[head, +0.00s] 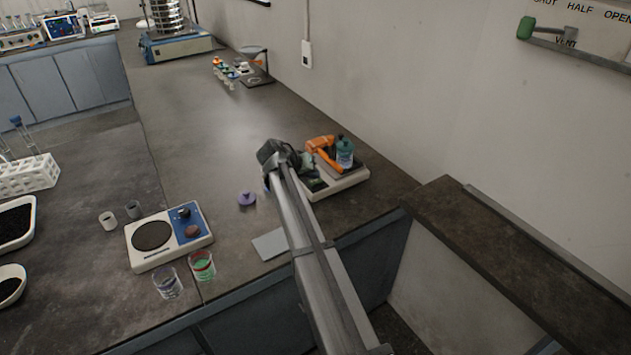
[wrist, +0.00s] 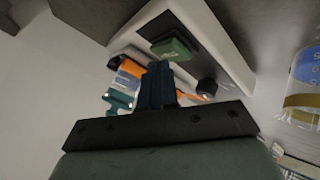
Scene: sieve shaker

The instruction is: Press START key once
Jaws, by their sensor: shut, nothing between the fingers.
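The sieve shaker (head: 178,48) stands far away at the back of the long bench. It has a blue base with a stack of round metal sieves on it. Its front is small in the head view, and I cannot make out a START key. My gripper (head: 278,156) is in the middle of the head view, well in front of the shaker and to its right. Its fingers are hard to see there. The shaker is not recognisable in the wrist view.
A hotplate (head: 150,254), glass beakers (head: 202,266) and a purple lid (head: 246,199) are nearer. A tube rack (head: 228,74) stands near the wall. The bench middle is clear.

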